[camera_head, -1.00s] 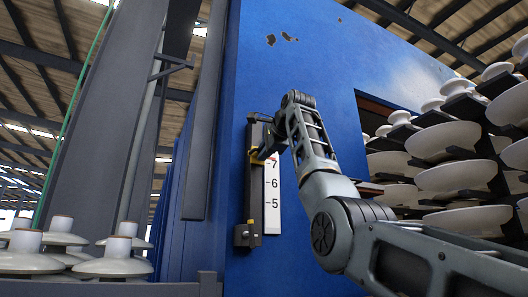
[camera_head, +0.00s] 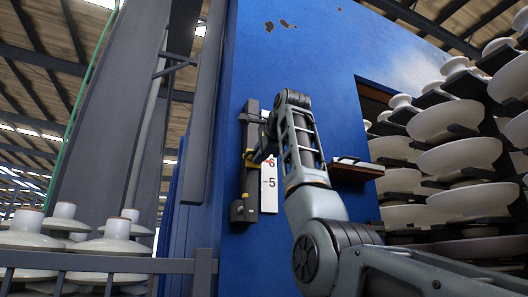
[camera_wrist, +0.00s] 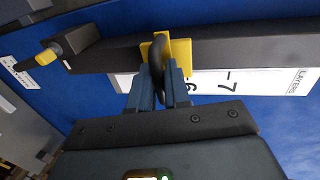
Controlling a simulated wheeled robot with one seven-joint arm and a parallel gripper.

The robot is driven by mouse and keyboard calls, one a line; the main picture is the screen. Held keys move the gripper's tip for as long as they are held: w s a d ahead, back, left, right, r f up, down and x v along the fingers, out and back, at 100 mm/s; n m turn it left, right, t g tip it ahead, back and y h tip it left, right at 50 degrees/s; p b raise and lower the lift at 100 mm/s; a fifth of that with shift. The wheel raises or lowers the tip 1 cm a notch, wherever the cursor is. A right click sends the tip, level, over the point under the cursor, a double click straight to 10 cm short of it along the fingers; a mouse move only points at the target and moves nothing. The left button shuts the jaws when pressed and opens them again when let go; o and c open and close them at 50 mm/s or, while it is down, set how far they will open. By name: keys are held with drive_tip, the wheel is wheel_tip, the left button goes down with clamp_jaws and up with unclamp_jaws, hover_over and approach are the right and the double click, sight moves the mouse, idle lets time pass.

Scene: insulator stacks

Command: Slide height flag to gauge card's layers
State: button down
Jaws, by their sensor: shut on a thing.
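The height flag is a yellow slider (camera_head: 248,160) with a small red pointer, on a dark vertical rail (camera_head: 252,125) on the blue wall. Its pointer is close to the 6 of the white number scale (camera_head: 269,200). In the wrist view the yellow flag (camera_wrist: 181,50) has a dark curved grip. My gripper (camera_wrist: 160,78) is shut on that grip, its fingers hiding part of the scale near 6. The 7 and the word LAYERS show to the right. In the head view my gripper (camera_head: 262,146) covers the scale's upper part. I cannot make out a separate gauge card.
A yellow-tipped block (camera_head: 243,209) sits at the rail's lower end. A dark red shelf (camera_head: 355,169) juts from the wall right of my arm. Insulator stacks (camera_head: 460,155) fill the right side; more insulators (camera_head: 110,245) stand behind a grey railing at lower left.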

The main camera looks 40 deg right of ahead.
wheel_tip(320, 180, down, 5)
drive_tip(key=shift+f+b, duration=0.15)
drive_tip(key=shift+b, duration=0.8)
drive_tip(key=c, duration=1.3)
unclamp_jaws()
drive_tip(key=shift+s, duration=0.15)
drive_tip(key=shift+b+v, duration=0.95)
drive_tip(key=shift+v, duration=2.8)
